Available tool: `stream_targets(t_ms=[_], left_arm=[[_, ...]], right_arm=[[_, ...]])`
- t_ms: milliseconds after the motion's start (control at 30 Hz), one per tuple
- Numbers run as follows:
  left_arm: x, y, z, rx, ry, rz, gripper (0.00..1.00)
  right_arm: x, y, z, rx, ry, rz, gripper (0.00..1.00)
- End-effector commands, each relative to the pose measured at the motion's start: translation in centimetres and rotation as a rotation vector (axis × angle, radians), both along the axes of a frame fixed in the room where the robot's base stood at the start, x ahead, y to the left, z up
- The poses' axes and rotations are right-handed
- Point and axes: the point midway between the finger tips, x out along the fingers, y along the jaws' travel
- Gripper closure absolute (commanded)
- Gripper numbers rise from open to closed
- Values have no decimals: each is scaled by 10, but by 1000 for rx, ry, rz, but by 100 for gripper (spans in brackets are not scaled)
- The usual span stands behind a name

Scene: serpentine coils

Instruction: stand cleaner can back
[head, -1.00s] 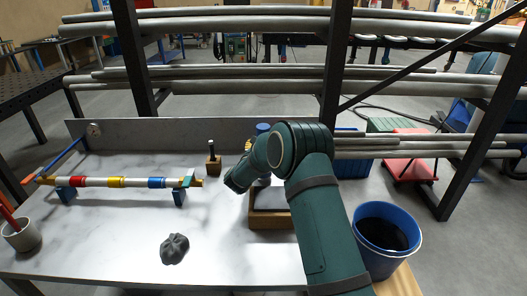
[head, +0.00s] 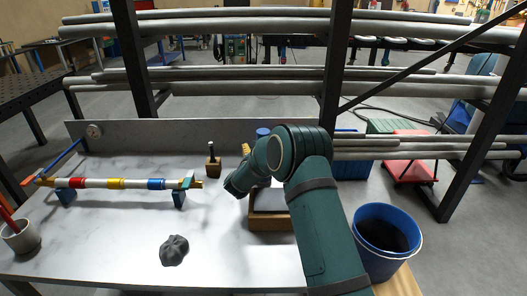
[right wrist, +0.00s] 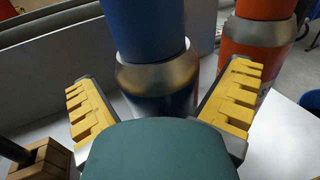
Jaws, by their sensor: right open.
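In the right wrist view a blue can (right wrist: 145,30) with a silver shoulder and dark lower part stands upright between the fingers of my right gripper (right wrist: 162,98). The fingers, with yellow pads, are open on either side of it. My gripper's body hides the can's foot. An orange can (right wrist: 255,50) with a silver band stands to its right. In the head view only the blue top (head: 262,132) shows above my right arm, near the back of the table, with a yellow finger pad (head: 246,149) beside it. My left gripper is out of view.
A wooden block (head: 213,168) with a dark upright piece stands left of my gripper. A wooden-edged box (head: 270,224) lies in front, partly behind my arm. A grey lump (head: 174,250), banded rod (head: 100,183) and cup (head: 20,236) are further left. The table's middle is clear.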

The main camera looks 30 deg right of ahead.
Motion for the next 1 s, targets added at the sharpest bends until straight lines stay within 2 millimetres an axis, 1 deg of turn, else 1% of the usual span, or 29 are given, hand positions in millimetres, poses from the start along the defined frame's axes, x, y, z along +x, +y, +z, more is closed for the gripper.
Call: stream_targets(t_ms=[33, 300, 500, 600, 700, 1000], left_arm=[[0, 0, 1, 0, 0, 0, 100], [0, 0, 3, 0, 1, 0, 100], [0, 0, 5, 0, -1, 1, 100], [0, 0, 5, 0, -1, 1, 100], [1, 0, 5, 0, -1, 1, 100], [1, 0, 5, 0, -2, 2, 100]], right_arm=[[-4, 8, 0, 2, 3, 4, 0], [-37, 53, 0, 0, 4, 5, 0], [-57, 81, 0, 0, 2, 4, 0], [-63, 89, 0, 0, 2, 3, 0], [-67, 94, 0, -1, 1, 2, 0], [-69, 95, -1, 0, 1, 1, 0]])
